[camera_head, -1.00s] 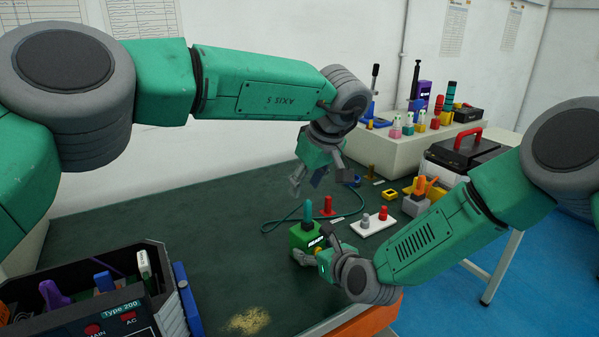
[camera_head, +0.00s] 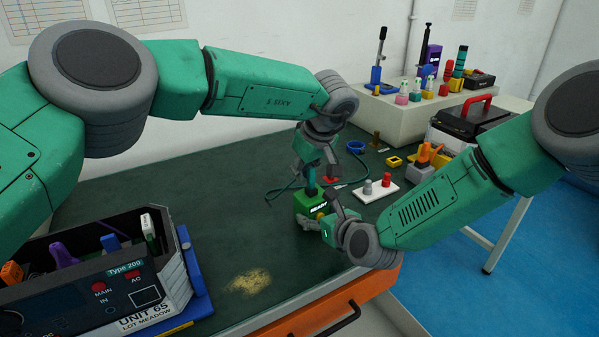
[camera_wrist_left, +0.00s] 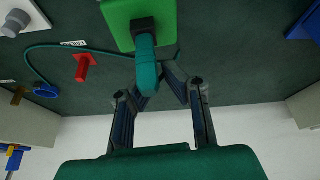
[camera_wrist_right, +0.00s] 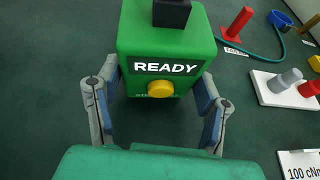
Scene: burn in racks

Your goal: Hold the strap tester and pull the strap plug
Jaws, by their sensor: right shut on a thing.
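The strap tester, a green box (camera_head: 305,205), stands on the dark green bench mat, its READY label and yellow button facing the right wrist camera (camera_wrist_right: 163,45). The teal strap plug (camera_head: 311,187) stands upright in the black socket on top and shows large in the left wrist view (camera_wrist_left: 147,68). A teal cord runs near it. My right gripper (camera_wrist_right: 158,88) is shut on the tester, one finger on each side. My left gripper (camera_wrist_left: 162,88) is open over the plug, its fingertips close to the plug's upper part. Contact there cannot be told.
A red peg (camera_wrist_right: 238,22) and a white block with grey and red pegs (camera_head: 372,192) stand to the right. A black Type 200 unit (camera_head: 90,275) with coloured plugs sits at the front left. A raised shelf (camera_head: 395,118) holds more tools behind. Bare mat lies left of the tester.

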